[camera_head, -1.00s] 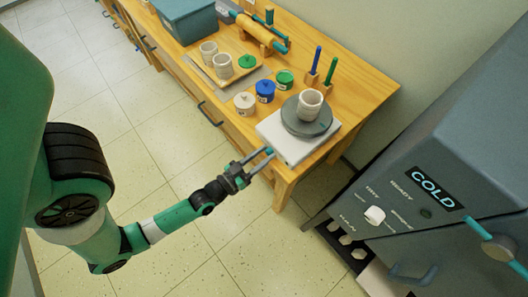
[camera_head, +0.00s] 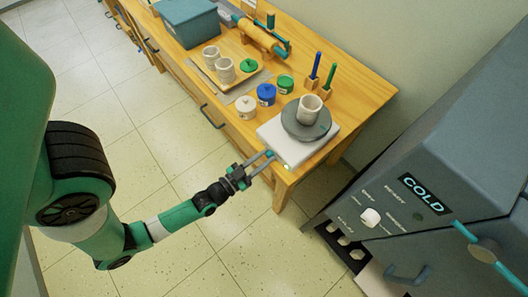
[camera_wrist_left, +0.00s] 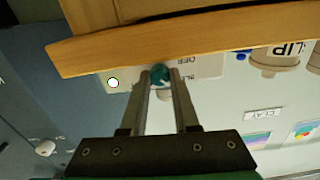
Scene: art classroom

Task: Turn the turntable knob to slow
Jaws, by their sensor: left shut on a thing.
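The turntable (camera_head: 270,133) is a pale square base with a round grey disc, at the front right end of the wooden table. Its teal knob (camera_wrist_left: 159,75) is on the front face, with a white mark pointing to the lower right in the wrist view, toward a partly hidden label starting "SL". An "OFF" label shows at its upper right. My left gripper (camera_head: 268,157) is shut on the knob, one finger on each side, as the left wrist view also shows (camera_wrist_left: 161,78). A small light (camera_wrist_left: 113,82) on the front face glows green in the head view. My right gripper is not in view.
A pale clay pot (camera_head: 309,108) stands on the disc. Lidded jars, including a blue one (camera_head: 266,94), stand left of the turntable. A grey kiln (camera_head: 440,170) with a "COLD" sign stands at the right. The floor before the table is clear.

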